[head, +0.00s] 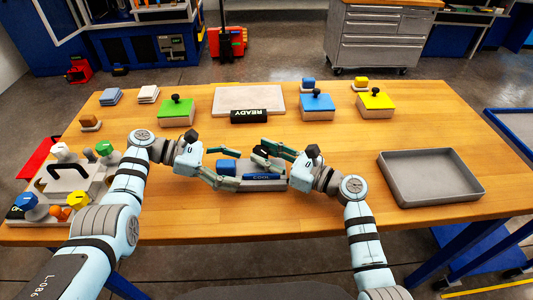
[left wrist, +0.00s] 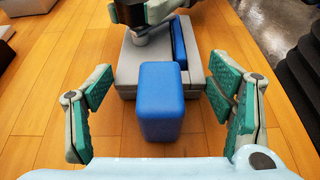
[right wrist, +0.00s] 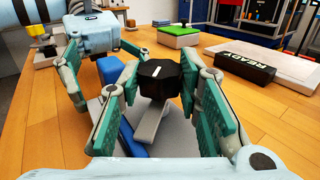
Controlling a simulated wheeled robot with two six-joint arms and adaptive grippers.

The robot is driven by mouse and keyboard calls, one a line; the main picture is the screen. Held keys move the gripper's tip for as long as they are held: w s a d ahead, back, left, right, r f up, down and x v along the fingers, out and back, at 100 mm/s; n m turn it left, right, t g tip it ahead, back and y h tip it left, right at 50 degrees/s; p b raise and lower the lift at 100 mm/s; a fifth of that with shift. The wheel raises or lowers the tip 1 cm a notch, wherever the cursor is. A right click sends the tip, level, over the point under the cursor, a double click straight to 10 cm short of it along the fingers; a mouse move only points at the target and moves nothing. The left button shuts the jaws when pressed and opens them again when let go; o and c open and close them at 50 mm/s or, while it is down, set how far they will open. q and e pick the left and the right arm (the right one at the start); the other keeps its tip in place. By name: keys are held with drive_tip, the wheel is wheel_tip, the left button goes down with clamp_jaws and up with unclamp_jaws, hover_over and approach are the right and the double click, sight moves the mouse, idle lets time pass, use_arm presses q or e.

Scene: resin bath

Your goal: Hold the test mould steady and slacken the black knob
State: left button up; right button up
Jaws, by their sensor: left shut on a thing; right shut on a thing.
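The test mould (head: 262,177) lies at the middle front of the table, a grey body with a blue label reading COOL. The black knob (right wrist: 160,78), with a white mark on top, stands above a grey lever (right wrist: 150,122). My right gripper (head: 262,151) is shut on the knob, one pad on each side. In the head view the fingers partly hide the knob.
A black READY block (head: 249,116) lies before a pale plate (head: 262,97). Green (head: 176,118), blue (head: 317,114) and yellow (head: 376,112) knobbed boxes stand behind. A grey tray (head: 392,192) is at right, a grey fixture (head: 72,180) at left. The front table edge is near.

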drive_tip(key=shift+w+d+f+n+g+y, duration=0.1)
drive_tip(key=shift+w+n+g+y, duration=0.15)
drive_tip(key=shift+n+g+y, duration=0.75)
drive_tip(key=shift+w+d+n+g+y, duration=0.1)
drive_tip(key=shift+w+n+g+y, duration=0.15)
drive_tip(key=shift+n+g, duration=1.4)
drive_tip(key=shift+g, duration=1.05)
drive_tip(key=shift+s, duration=0.15)
drive_tip(key=o, duration=1.1)
drive_tip(key=shift+o, duration=0.2)
drive_tip(key=d, duration=0.5)
drive_tip(key=s+d, duration=0.1)
drive_tip(key=d, duration=0.1)
drive_tip(key=shift+d, duration=0.25)
